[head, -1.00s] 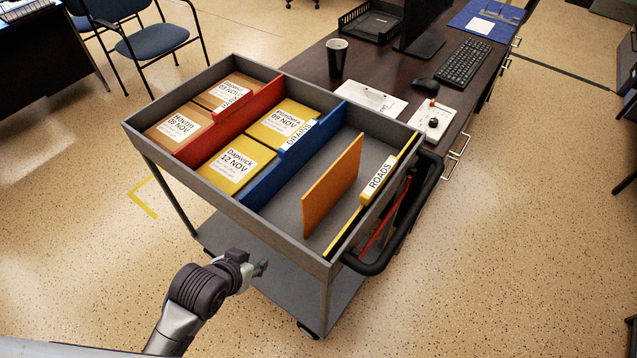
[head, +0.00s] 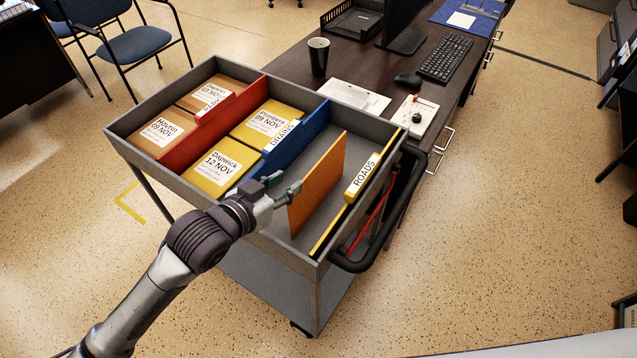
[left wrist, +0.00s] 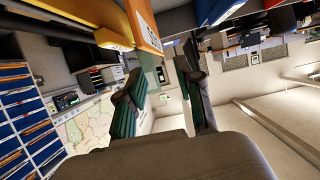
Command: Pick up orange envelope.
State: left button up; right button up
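The orange envelope (head: 322,178) stands upright, slightly tilted, in the right compartment of the grey cart tray (head: 290,262). It is between the blue divider and the yellow ROADS divider. My left gripper (head: 286,186) is over the tray's near wall, at the envelope's left near edge. One fingertip overlaps that edge in the picture; I cannot tell whether they touch. In the left wrist view the two fingers (left wrist: 168,100) are apart, with nothing clearly held between them. An orange panel, apparently the envelope (left wrist: 142,25), shows above them. My right gripper is not in view.
Red (head: 215,120), blue (head: 290,146) and yellow ROADS (head: 362,182) dividers split the tray. Brown and yellow labelled envelopes lie flat in the left and middle compartments. The cart's black handle (head: 398,220) is at the right. A desk (head: 375,68) with a black cup (head: 318,57) stands behind.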

aim_at(308, 175)
pick_arm(q)
jog(key=x, duration=0.2)
jog(key=p+x, duration=0.1)
jog(key=x, duration=0.5)
jog(key=shift+s+d+f, duration=0.2)
jog(key=shift+d+f, duration=0.15)
grip_shut()
